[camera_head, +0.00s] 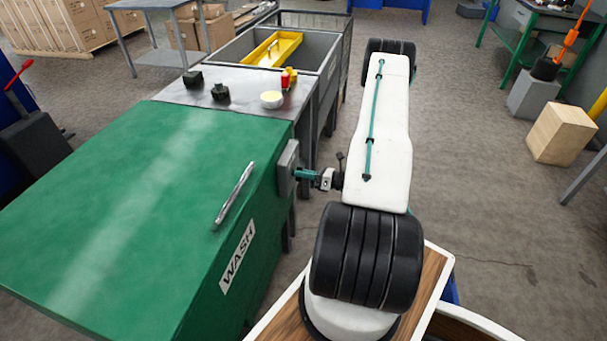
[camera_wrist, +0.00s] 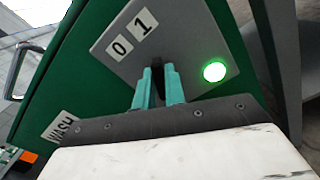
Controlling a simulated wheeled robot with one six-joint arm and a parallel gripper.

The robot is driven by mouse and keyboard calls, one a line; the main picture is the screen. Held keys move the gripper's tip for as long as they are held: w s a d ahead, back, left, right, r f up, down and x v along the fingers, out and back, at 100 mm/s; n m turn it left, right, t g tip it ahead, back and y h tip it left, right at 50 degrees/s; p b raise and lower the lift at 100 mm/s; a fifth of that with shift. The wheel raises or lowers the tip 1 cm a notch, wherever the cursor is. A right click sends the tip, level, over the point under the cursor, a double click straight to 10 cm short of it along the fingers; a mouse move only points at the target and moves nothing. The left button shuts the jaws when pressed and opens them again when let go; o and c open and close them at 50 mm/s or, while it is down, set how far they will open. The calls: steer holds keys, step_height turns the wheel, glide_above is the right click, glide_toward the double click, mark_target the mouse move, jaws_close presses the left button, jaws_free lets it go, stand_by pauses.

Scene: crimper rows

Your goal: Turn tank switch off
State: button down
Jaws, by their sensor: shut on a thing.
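The green wash tank (camera_head: 150,200) stands at left with its lid down and a WASH label on its front. A grey switch panel (camera_head: 288,168) is on its right end; in the wrist view the panel (camera_wrist: 185,45) bears 0 and 1 labels and a lit green lamp (camera_wrist: 215,72). My gripper (camera_head: 301,174) is at this panel. In the wrist view my gripper's teal fingers (camera_wrist: 159,76) are shut on the black switch (camera_wrist: 158,72). The fingers hide most of the switch, so I cannot tell which label it points to.
A grey bench (camera_head: 236,92) adjoins the tank, with black knobs, a small bowl (camera_head: 271,99) and a red bottle on it. A sink with a yellow tray (camera_head: 274,49) lies beyond. A wooden block (camera_head: 562,134) stands at right. The floor between is clear.

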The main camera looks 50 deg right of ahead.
steer(key=n, duration=1.1)
steer(key=shift+s+a, duration=0.15)
steer(key=shift+n, duration=0.3)
stand_by(0.4)
steer(key=c, duration=1.5)
jaws_free()
steer(key=shift+o, duration=0.2)
steer(key=shift+s, duration=0.1)
steer(key=v, duration=0.7)
steer(key=shift+s, duration=0.3)
